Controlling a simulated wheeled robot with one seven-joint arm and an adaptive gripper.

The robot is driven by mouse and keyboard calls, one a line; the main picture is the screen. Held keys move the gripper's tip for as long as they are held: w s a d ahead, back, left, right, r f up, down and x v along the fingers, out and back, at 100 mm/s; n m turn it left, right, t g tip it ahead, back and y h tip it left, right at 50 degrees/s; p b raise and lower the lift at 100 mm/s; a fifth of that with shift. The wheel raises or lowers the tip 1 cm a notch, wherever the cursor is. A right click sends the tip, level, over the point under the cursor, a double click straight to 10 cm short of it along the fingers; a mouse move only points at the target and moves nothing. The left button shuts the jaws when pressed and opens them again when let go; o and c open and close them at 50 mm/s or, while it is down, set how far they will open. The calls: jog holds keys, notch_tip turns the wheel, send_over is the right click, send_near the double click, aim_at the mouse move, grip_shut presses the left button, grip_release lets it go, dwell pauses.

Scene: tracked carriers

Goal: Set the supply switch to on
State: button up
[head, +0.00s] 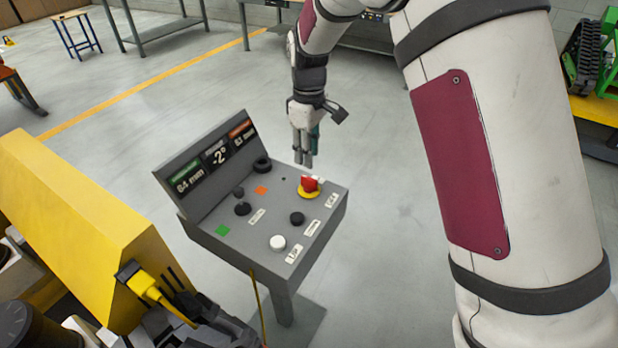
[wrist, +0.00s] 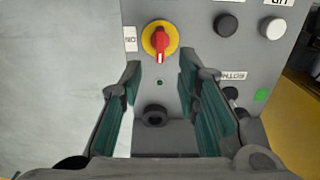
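A red rotary switch on a round yellow plate, which I take for the supply switch, is on the grey control console (head: 325,222). It shows in the head view (head: 310,184) and in the wrist view (wrist: 160,42). In the wrist view its red handle points down towards me, with a pale mark at its lower end. A small white label (wrist: 130,39) sits left of it; I cannot read it surely. My gripper (wrist: 160,72) is open and empty, fingers apart, with the switch beyond the gap between them. In the head view my gripper (head: 306,162) is over the console's far edge, near the switch.
The console also carries a white button (head: 278,242), a black button (head: 297,218), black knobs (head: 242,208) and a raised display (head: 213,155). A yellow block (head: 85,215) stands left of the console. Floor behind the console is clear.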

aim_at(309, 178)
notch_tip(309, 178, down, 10)
jog(key=shift+r+p, duration=0.25)
jog(key=shift+p, duration=0.3)
grip_shut()
